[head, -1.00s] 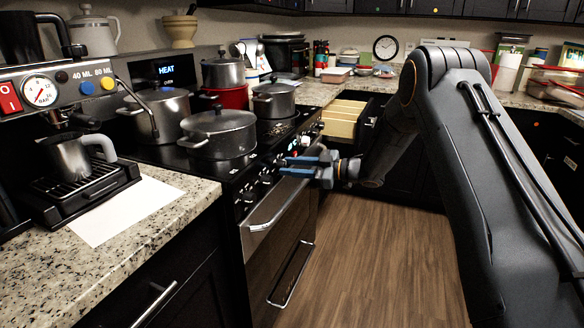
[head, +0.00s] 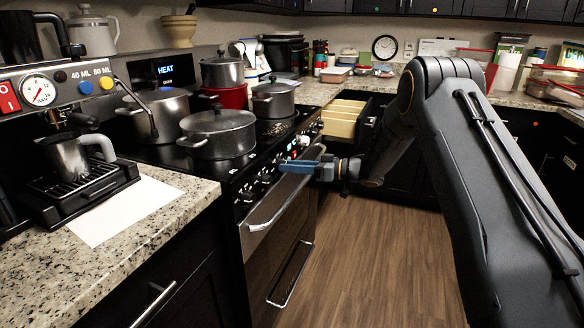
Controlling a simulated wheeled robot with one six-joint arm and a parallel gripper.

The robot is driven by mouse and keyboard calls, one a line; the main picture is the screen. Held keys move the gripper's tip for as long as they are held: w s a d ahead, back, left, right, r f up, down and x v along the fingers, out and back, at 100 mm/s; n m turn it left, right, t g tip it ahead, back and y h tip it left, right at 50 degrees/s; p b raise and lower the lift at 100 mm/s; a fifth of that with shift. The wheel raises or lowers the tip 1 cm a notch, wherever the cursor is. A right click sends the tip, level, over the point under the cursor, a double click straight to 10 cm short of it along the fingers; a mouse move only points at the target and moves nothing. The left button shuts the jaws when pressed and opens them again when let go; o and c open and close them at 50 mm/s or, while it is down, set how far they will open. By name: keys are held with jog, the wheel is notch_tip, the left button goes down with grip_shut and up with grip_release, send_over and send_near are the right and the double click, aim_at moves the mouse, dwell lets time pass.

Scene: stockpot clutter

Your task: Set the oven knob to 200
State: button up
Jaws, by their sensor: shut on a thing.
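The oven (head: 296,215) is black with a silver handle (head: 268,218), and a row of knobs runs along its front panel. Dark knobs with light marks (head: 247,193) show left of my gripper. A pale knob or light (head: 304,140) shows just above it. My gripper (head: 284,167) has blue fingers, reaches in from the right and is shut on a knob at the panel. The fingers hide that knob, so its setting and scale cannot be read. The display (head: 166,71) on the back panel shows "HEAT" in blue, with smaller unreadable text below.
Several pots, including a large grey one (head: 217,134), stand on the cooktop close behind the knobs. A drawer (head: 343,120) stands open beyond the oven. A coffee machine (head: 80,130) stands on the left counter. The wooden floor (head: 365,260) is clear.

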jog(key=shift+s+f, duration=0.1)
jog(key=shift+f, duration=0.1)
jog(key=o, duration=1)
jog(key=shift+r, duration=0.1)
jog(key=shift+o, duration=0.2)
jog(key=v, duration=0.7)
jog(key=shift+d+b, duration=0.35)
jog(key=shift+d, duration=0.05)
jog(key=shift+r, duration=0.1)
